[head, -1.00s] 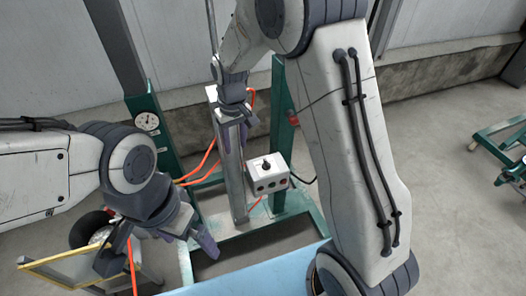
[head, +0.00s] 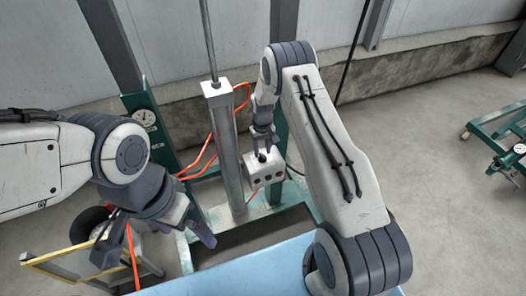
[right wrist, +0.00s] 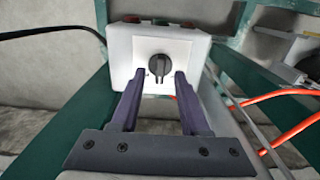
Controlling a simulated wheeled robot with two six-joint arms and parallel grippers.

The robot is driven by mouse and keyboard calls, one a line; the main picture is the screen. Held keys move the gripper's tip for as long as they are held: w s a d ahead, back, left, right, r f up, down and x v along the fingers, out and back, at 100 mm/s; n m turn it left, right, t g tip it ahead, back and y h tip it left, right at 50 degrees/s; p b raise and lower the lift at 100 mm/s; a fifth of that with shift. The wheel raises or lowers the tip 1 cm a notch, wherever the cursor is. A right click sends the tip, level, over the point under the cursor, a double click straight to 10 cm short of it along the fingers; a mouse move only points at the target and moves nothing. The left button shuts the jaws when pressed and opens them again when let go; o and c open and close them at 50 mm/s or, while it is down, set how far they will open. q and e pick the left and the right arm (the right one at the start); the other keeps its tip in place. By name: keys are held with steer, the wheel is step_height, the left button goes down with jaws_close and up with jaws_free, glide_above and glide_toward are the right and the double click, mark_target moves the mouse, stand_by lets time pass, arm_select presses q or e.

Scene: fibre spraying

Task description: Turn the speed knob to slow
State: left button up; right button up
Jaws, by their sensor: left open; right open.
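The speed knob (right wrist: 159,66) is a black rotary knob on the pale face of a white control box (right wrist: 120,50). In the head view the control box (head: 264,172) sits on the post beside the metal column. My right gripper (right wrist: 158,82) is open, with its two purple fingers on either side of the knob and a gap to it on each side; I cannot tell if they reach its depth. In the head view my right gripper (head: 262,148) is just above the box and partly covers the knob. My left gripper (head: 158,238) is open and empty at lower left.
Orange hoses (head: 205,150) run beside the metal column (head: 226,150). A blue surface (head: 240,270) lies in front.

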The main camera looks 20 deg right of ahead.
steer(key=shift+f, duration=0.9)
jaws_close()
steer(key=shift+f+n+b, duration=0.1)
steer(key=shift+n+b, duration=0.65)
steer(key=shift+n, duration=0.25)
steer(key=n+b, duration=0.1)
steer(key=n, duration=0.1)
steer(key=shift+n, duration=0.3)
steer(key=n+b, duration=0.2)
steer(key=n, duration=0.3)
steer(key=shift+n, duration=0.3)
jaws_free()
